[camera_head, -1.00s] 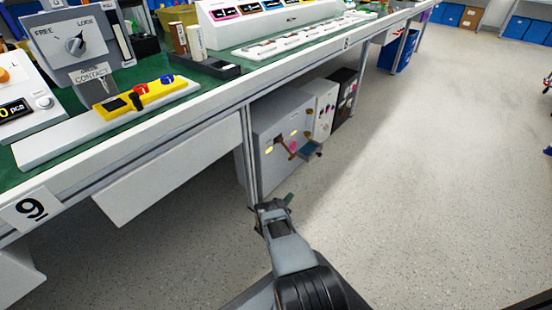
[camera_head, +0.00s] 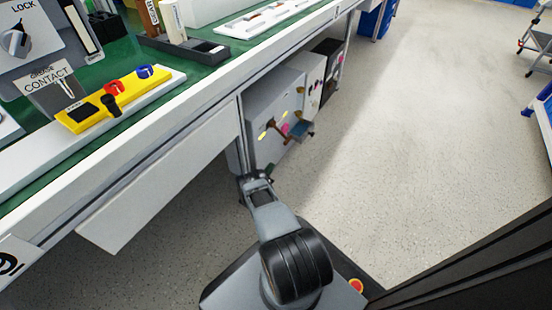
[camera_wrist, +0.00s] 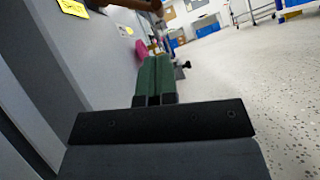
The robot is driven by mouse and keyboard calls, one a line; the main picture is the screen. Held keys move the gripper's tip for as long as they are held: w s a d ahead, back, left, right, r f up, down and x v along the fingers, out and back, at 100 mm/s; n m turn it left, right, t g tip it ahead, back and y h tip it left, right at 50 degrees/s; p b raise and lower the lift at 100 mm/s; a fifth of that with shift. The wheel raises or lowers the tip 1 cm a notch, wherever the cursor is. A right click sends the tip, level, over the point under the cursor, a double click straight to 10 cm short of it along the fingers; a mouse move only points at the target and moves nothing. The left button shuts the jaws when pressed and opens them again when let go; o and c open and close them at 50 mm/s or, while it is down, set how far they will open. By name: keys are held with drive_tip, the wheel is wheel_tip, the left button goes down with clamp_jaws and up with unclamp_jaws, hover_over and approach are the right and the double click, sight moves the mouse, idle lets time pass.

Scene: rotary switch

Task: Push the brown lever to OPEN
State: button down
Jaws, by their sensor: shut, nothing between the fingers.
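The brown lever (camera_head: 284,132) is on the front of a grey cabinet under the workbench in the head view. In the wrist view a brown part of it (camera_wrist: 137,4) crosses the top edge, beyond and above my fingertips, and most of it is cut off. My gripper (camera_head: 258,176) is low beside the near side of the cabinet, short of the lever. In the wrist view its green fingers (camera_wrist: 153,82) are shut together with nothing between them. A yellow label (camera_wrist: 73,7) shows on the panel at upper left; its wording is unreadable.
The grey cabinet (camera_head: 262,106) carries other small parts, including a pink one (camera_wrist: 141,50). The workbench (camera_head: 165,128) overhangs on the left, with a white panel (camera_head: 160,190) below its edge. A bench leg stands by my gripper. The speckled floor (camera_head: 420,150) is open to the right.

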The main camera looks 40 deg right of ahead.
drive_tip(key=x, duration=0.9)
drive_tip(key=shift+b, duration=0.45)
drive_tip(key=shift+s+d+r, duration=0.1)
drive_tip(key=shift+s+d, duration=0.05)
